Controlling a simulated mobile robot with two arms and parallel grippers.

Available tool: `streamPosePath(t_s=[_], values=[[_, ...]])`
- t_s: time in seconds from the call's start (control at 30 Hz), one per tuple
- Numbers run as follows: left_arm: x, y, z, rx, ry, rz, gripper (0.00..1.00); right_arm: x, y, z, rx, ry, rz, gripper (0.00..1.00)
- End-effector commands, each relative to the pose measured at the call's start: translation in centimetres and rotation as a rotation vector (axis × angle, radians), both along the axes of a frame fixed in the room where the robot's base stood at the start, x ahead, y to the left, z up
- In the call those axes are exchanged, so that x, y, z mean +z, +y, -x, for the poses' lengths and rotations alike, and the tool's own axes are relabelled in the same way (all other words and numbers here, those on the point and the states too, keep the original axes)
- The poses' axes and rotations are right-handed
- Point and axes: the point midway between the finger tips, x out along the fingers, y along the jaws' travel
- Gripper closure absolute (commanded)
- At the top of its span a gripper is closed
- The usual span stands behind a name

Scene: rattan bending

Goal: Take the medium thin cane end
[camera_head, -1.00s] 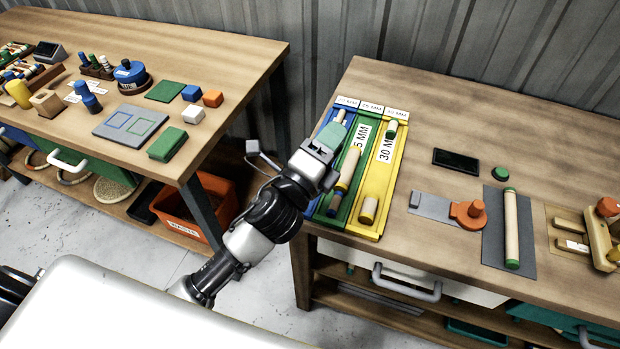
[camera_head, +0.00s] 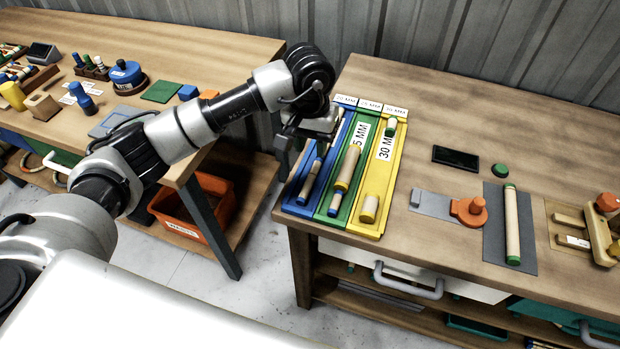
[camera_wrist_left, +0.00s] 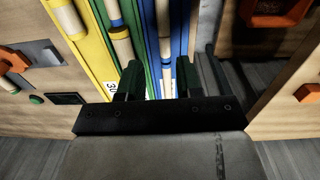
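My left gripper (camera_head: 320,136) hangs over the back part of the blue channel (camera_head: 298,209) of the tray. In the left wrist view its two dark fingers (camera_wrist_left: 159,80) are open and apart. A thin pale cane with blue bands (camera_wrist_left: 164,42) lies in the blue channel, lined up with the gap between them; I cannot tell if they touch it. In the head view this thin cane (camera_head: 309,182) is partly hidden by the gripper. The green channel holds a cane with a yellow end (camera_head: 347,172) and one with a blue end (camera_head: 335,203). My right gripper is out of view.
The yellow channel (camera_head: 390,165) holds short, thicker pieces. To the right are a dark phone-like slab (camera_head: 455,158), an orange fixture (camera_head: 470,210) and a long green-ended cane (camera_head: 512,225). An orange bin (camera_head: 205,210) sits beneath the left table.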

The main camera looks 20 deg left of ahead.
Motion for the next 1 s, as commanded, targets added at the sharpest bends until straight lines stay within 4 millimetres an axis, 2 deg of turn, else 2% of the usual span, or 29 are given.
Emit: streamPosePath(t_s=[0.07, 0.33, 0.57, 0.7, 0.8, 1.0], values=[[-0.3, 0.6, -0.1, -0.008, 0.002, -0.034, 0.65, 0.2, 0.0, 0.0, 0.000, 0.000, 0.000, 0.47], [-4.3, 0.6, 0.0, -0.009, 0.004, -0.035, 0.65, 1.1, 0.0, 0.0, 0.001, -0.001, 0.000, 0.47], [-6.0, 0.5, 0.1, -0.009, 0.004, -0.034, 0.65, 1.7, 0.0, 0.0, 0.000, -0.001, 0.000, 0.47], [-7.9, 0.2, 0.6, -0.008, 0.007, -0.032, 0.65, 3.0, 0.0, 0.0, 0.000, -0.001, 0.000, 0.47], [-9.4, 0.2, 0.6, -0.007, 0.004, -0.033, 0.65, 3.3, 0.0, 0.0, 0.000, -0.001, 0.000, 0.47], [-10.6, 0.2, 0.6, -0.009, 0.000, -0.033, 0.65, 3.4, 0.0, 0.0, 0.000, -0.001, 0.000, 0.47]])
